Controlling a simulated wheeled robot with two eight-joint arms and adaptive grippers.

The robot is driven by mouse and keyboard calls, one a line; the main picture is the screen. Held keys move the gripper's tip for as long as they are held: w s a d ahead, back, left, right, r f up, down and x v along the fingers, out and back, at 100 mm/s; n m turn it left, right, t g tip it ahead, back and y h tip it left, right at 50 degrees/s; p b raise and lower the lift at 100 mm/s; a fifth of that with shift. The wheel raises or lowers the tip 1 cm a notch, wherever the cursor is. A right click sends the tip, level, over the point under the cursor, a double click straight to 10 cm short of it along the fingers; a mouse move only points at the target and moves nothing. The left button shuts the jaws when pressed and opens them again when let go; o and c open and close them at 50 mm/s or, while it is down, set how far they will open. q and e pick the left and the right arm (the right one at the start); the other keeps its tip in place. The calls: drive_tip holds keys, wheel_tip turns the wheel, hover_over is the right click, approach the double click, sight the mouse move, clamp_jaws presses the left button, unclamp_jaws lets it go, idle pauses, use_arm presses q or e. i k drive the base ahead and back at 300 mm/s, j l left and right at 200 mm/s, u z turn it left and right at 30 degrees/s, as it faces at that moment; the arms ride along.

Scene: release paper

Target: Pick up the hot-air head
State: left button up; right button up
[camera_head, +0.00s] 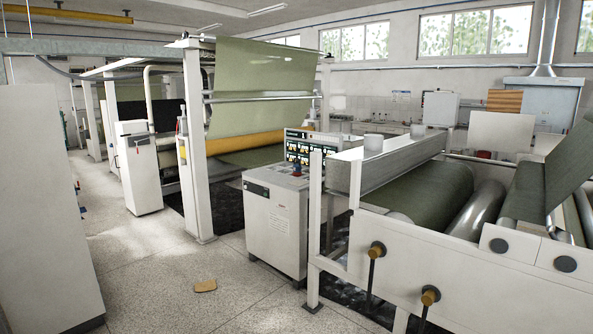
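I cannot make out a hot-air head for certain in the head view. A small dark item with red and blue parts (297,168) stands upright on top of the white control cabinet (275,222); it is too small to tell what it is. Neither of my grippers shows in the view.
A tan piece (205,285) lies on the speckled floor (150,270), which is open at the left centre. A large white machine with green rolls (425,195) fills the right. A tall pale panel (45,200) stands at the left edge. A white post (195,145) stands behind the cabinet.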

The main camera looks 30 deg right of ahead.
sight(296, 167)
drive_tip(key=i+l+z, duration=0.55)
drive_tip(key=i, duration=0.3)
drive_tip(key=i+l+z, duration=0.1)
drive_tip(key=i, duration=0.8)
drive_tip(key=i+l, duration=0.15)
drive_tip(key=i, duration=0.75)
drive_tip(key=i+j+u, duration=0.1)
drive_tip(key=i+u, duration=0.2)
drive_tip(key=i, duration=0.6)
drive_tip(key=i+l+u, duration=0.15)
drive_tip(key=i+u, duration=0.15)
drive_tip(key=i, duration=0.65)
